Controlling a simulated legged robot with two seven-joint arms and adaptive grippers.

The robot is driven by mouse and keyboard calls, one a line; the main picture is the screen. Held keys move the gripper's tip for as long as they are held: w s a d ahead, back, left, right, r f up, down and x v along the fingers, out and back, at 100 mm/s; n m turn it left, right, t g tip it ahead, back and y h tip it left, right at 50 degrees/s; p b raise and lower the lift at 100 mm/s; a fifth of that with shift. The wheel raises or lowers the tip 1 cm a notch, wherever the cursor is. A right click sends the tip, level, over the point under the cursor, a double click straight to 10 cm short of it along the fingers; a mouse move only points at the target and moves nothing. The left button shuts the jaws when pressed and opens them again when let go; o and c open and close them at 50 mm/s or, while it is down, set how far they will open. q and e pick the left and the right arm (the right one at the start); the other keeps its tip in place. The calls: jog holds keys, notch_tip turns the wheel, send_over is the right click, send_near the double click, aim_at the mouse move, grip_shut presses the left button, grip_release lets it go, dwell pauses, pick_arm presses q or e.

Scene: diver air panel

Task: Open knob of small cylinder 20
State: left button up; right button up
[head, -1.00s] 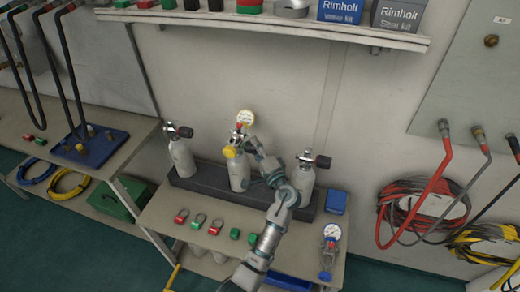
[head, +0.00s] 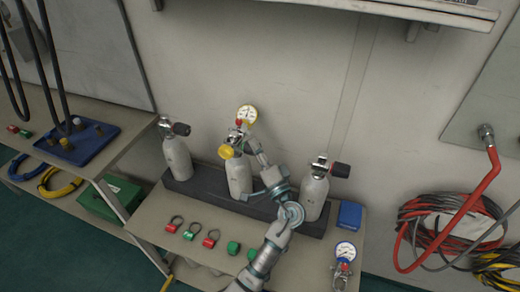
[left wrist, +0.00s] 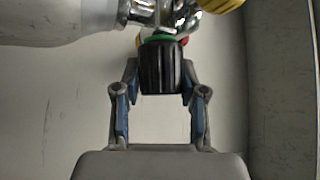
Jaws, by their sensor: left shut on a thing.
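Three small grey cylinders stand in a dark rack (head: 205,190) on the bench: a left one (head: 178,160), a middle one (head: 239,178) and a right one (head: 315,197). I cannot read a number 20 on any. The middle one carries a round gauge (head: 247,114) and a yellow cap (head: 226,151). My left gripper (head: 253,146) is at this cylinder's valve, from its right side. In the left wrist view, the left gripper (left wrist: 160,80) is shut on a black ribbed knob (left wrist: 162,55), a finger on each side. Green and red show behind the knob.
Red and green shackle-like parts (head: 190,234) lie along the bench front. A blue box (head: 349,214) and a loose gauge (head: 345,251) are at the right. A shelf (head: 400,12) hangs above; coiled hoses (head: 450,222) hang at the right.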

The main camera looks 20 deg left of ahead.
pick_arm(q)
jog(key=shift+w+d+f, duration=0.15)
jog(key=shift+f, duration=0.5)
jog(key=o, duration=1.1)
jog(key=shift+o, duration=0.3)
jog(key=shift+w+a, duration=0.1)
jog(key=shift+a, duration=0.2)
jog(key=shift+r, duration=0.15)
jog(key=shift+s+d, duration=0.3)
jog(key=v, duration=1.1)
jog(key=shift+f, duration=0.25)
